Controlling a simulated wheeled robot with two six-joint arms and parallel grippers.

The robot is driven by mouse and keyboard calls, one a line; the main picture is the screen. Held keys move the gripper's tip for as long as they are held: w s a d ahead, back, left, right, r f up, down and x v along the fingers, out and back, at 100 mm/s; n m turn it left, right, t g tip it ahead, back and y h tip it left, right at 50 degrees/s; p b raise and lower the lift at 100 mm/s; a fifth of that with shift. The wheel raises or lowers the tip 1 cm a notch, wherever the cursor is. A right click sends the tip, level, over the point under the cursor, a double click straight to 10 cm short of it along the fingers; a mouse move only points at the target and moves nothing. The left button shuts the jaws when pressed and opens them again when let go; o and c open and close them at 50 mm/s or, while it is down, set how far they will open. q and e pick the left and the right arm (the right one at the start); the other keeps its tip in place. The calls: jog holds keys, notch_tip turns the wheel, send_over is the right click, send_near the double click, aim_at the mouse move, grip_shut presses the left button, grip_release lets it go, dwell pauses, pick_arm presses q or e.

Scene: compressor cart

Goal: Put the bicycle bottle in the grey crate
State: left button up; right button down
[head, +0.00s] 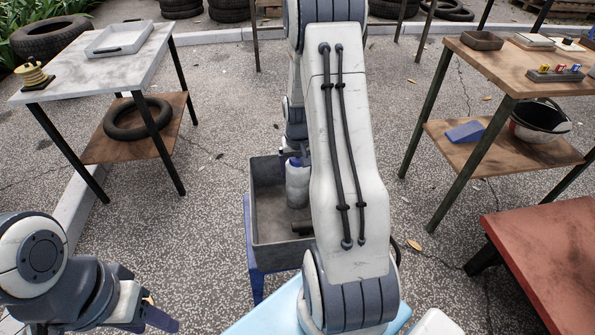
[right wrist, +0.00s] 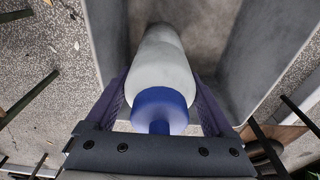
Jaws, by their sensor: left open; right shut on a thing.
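The bicycle bottle (head: 297,187), pale with a blue cap, hangs upright within the opening of the grey crate (head: 262,250). My right gripper (head: 296,158) is shut on it near the cap, partly hidden by my right arm. In the right wrist view the bottle (right wrist: 163,65) lies between both fingers, its base pointing down between the walls of the grey crate (right wrist: 262,50). I cannot tell whether the base touches the crate floor. My left gripper (head: 150,308) is open and empty at the lower left, away from the crate.
The crate stands on a blue support (head: 253,260). A dark object (head: 303,228) shows at the crate's near right. A grey-topped table (head: 100,68) stands left, a wooden shelf table (head: 490,62) right, and a red table (head: 550,255) at lower right. Pavement between is mostly clear.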

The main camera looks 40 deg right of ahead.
jog(key=shift+r, duration=0.1)
grip_release()
jog(key=r+p, duration=0.1)
jog(key=r, duration=0.3)
jog(key=r+p, duration=0.1)
jog(key=r, duration=0.3)
jog(key=s+r+p, duration=0.1)
jog(key=r+p, duration=0.1)
jog(key=r, duration=0.2)
jog(key=shift+s+a, duration=0.1)
jog(key=shift+a, duration=0.25)
